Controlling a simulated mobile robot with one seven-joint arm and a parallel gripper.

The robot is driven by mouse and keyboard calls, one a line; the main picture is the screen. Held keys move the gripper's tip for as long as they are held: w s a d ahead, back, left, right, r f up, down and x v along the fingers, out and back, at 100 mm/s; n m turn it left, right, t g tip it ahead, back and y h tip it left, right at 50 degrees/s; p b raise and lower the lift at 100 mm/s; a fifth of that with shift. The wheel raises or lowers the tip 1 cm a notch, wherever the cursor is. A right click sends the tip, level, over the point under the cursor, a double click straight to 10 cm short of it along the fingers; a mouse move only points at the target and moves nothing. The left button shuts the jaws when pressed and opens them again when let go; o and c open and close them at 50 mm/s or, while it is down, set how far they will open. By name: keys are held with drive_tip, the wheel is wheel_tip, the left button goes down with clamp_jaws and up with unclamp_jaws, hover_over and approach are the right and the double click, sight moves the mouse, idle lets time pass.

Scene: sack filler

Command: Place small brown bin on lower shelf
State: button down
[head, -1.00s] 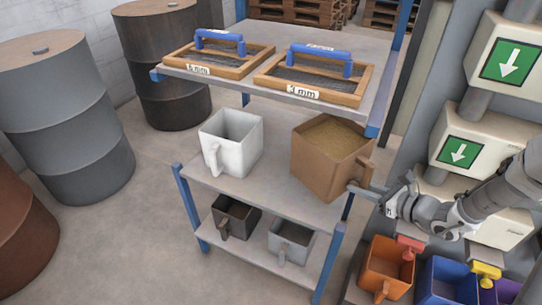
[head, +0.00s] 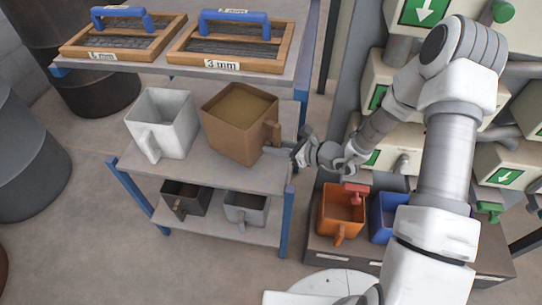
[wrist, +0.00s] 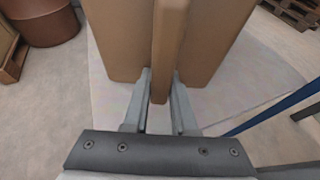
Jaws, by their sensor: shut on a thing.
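An empty white bin (head: 165,122) stands close left of the brown one. Two sieves (head: 120,38) lie on the top shelf. Blue rack posts (head: 286,222) bound the shelves. An orange bin (head: 342,210) and a blue bin (head: 388,215) stand at right, below the dispensers.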

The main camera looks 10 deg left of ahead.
drive_tip(key=shift+f+b, duration=0.6)
drive_tip(key=shift+f, duration=1.4)
drive_tip(key=shift+f, duration=0.2)
drive_tip(key=c, duration=0.7)
unclamp_jaws()
